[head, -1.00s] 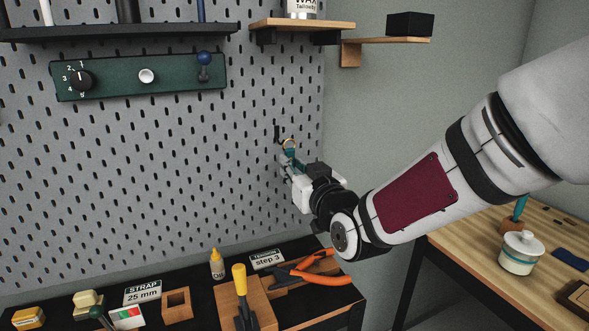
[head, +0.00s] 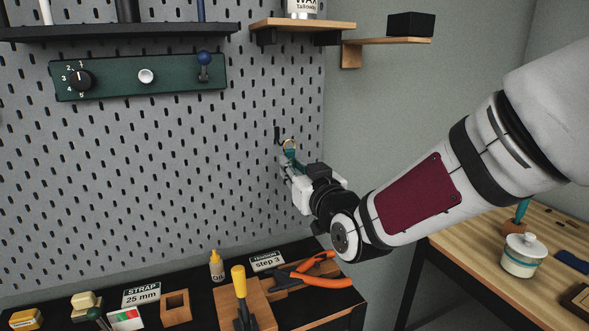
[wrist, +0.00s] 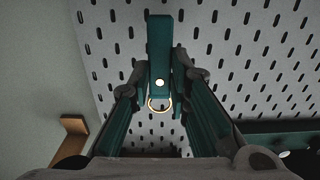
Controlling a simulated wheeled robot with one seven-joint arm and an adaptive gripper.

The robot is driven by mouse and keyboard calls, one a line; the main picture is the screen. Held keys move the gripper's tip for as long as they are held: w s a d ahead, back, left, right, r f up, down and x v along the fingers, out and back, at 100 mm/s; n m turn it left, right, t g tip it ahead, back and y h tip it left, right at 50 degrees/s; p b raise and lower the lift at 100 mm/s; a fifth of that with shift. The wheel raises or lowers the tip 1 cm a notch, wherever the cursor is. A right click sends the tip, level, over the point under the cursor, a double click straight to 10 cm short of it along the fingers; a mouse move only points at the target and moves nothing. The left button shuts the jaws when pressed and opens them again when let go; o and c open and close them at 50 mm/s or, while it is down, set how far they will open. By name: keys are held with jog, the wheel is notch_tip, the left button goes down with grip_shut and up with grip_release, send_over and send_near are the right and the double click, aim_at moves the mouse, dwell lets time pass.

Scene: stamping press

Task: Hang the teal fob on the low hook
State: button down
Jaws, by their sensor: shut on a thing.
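The teal fob (head: 290,154) is held upright at the pegboard's right side, with its brass ring (head: 289,144) at the top. My gripper (head: 287,166) is shut on the fob. A small black hook (head: 277,133) shows on the board just up and left of the ring; I cannot tell whether the ring touches it or is around it. In the wrist view, the fob (wrist: 159,45) is between my fingertips (wrist: 160,82), and the ring (wrist: 158,104) shows between the fingers. The hook cannot be made out there.
The pegboard (head: 150,170) fills the left side, with a green control panel (head: 115,85) on it. Wooden shelves (head: 302,25) jut out above my gripper. The black bench below holds pliers (head: 320,278), an oil bottle (head: 216,266) and blocks. A wooden table (head: 470,240) stands at right.

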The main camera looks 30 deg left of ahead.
aim_at(278, 163)
jog(key=shift+w+a, duration=0.1)
jog(key=shift+a, duration=0.05)
jog(key=shift+w+a, duration=0.25)
jog(key=shift+w+a+b, duration=0.45)
jog(key=shift+a+b, duration=0.1)
jog(key=shift+w+a+f, duration=0.15)
dwell(0.6)
jog(key=shift+w+a+f+b, duration=0.2)
jog(key=shift+a+b, duration=0.05)
jog(key=shift+b, duration=0.25)
jog(key=shift+w+a+f+b, duration=0.25)
jog(key=shift+w+a+b, duration=0.1)
jog(key=shift+a+b, duration=0.1)
jog(key=shift+w+a+f, duration=0.2)
jog(key=shift+w+a, duration=0.05)
jog(key=shift+w+a+f+b, duration=0.2)
jog(key=shift+w+a+b, duration=0.2)
jog(key=shift+b, duration=0.3)
jog(key=shift+f+b, duration=0.35)
dwell(0.6)
